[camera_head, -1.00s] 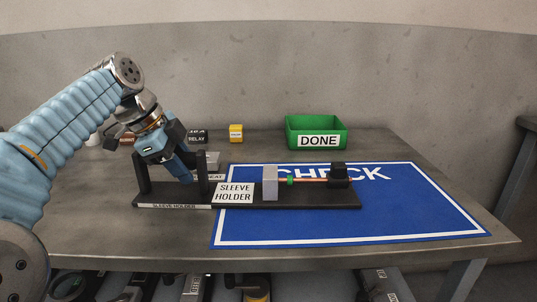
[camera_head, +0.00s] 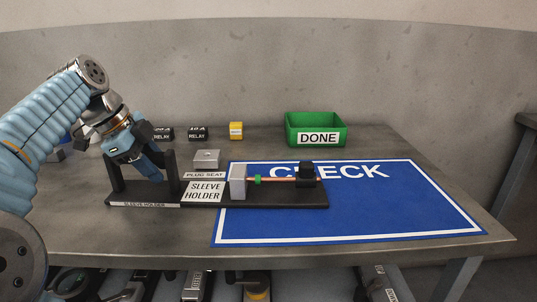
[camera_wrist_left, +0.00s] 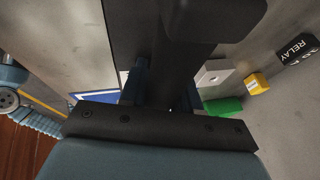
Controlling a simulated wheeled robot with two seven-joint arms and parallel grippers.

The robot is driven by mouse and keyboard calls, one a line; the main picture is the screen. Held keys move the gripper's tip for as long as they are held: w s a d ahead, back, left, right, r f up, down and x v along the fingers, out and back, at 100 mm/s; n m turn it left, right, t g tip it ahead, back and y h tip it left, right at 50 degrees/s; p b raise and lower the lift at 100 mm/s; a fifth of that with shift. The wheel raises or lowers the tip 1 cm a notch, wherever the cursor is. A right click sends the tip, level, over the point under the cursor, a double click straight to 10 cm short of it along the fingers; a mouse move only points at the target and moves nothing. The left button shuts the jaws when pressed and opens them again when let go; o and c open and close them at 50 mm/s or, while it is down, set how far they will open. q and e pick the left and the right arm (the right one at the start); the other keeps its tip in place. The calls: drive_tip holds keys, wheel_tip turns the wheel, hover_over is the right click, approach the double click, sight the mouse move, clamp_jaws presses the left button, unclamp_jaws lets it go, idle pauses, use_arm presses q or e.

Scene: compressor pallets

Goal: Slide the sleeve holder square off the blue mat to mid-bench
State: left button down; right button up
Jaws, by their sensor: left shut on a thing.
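The sleeve holder (camera_head: 290,199) is a long black base with a white label, two black uprights at its left end, and a grey block and black block joined by a thin copper-coloured rod with a green piece. Its right part still lies over the blue mat (camera_head: 400,215) marked CHECK; its left part is on the bare bench. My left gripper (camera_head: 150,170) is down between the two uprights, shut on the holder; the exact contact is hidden. In the left wrist view the dark holder (camera_wrist_left: 140,40) runs up from the fingers. My right gripper is not in view.
A green DONE bin (camera_head: 317,131) stands at the back. A grey plug seat (camera_head: 206,158), a yellow box (camera_head: 236,131) and black relay boxes (camera_head: 197,134) sit behind the holder. The bench's front left (camera_head: 110,232) is clear.

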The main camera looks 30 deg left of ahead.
use_arm(q)
drive_tip(key=c, duration=0.9)
unclamp_jaws()
drive_tip(key=shift+a+f, duration=0.2)
drive_tip(key=shift+f, duration=0.05)
drive_tip(key=shift+c, duration=0.2)
drive_tip(key=shift+o, duration=1)
drive_tip(key=shift+d+r, duration=0.1)
